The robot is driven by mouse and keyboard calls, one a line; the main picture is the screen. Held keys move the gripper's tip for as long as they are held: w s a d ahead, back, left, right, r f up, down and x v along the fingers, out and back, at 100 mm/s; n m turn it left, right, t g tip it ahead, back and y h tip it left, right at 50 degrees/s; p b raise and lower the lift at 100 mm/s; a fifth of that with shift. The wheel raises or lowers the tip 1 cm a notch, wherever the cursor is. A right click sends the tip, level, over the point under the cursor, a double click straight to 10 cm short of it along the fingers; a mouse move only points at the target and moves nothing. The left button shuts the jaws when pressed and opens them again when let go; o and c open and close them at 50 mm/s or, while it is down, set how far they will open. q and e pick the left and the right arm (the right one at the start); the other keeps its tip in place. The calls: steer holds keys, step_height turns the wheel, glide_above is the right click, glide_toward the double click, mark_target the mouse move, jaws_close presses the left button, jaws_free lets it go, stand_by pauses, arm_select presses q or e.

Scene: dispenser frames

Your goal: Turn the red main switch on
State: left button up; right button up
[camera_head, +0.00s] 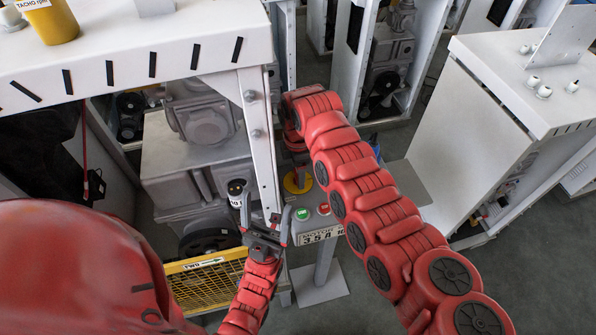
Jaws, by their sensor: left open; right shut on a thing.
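The red main switch (299,179) sits on a round yellow plate (291,187) on a grey control box, in the middle of the view. My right gripper (298,169) reaches down onto the switch from above and is shut on it. My own arm hides much of the gripper, and I cannot tell the switch's exact angle. My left gripper (265,218) is open and empty, just left of the box, with its fingers pointing up.
The box has a green button (302,214), a red button (323,209) and a motor label (321,235). A white machine frame (256,120) stands close on the left, above a yellow mesh guard (208,284). A white cabinet (480,130) stands right, with open floor before it.

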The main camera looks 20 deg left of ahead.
steer(key=m+b, duration=0.3)
steer(key=b, duration=0.2)
steer(key=m+b, duration=0.3)
steer(key=b, duration=0.1)
steer(key=shift+w+f+m+b, duration=0.1)
steer(key=shift+f+m+b, duration=0.1)
steer(key=shift+m+b, duration=0.55)
steer(key=shift+m, duration=0.05)
steer(key=shift+r+m+b, duration=0.1)
steer(key=shift+m+b, duration=0.45)
steer(key=shift+m, duration=0.35)
steer(key=m+b, duration=0.1)
steer(key=m, duration=0.1)
steer(key=shift+r+m, duration=0.1)
steer(key=shift+m, duration=0.3)
steer(key=m+b, duration=0.1)
steer(key=m, duration=0.4)
steer(key=shift+r+m+b, duration=0.1)
steer(key=shift+m+b, duration=0.2)
steer(key=shift+m, duration=0.1)
steer(key=o, duration=1.4)
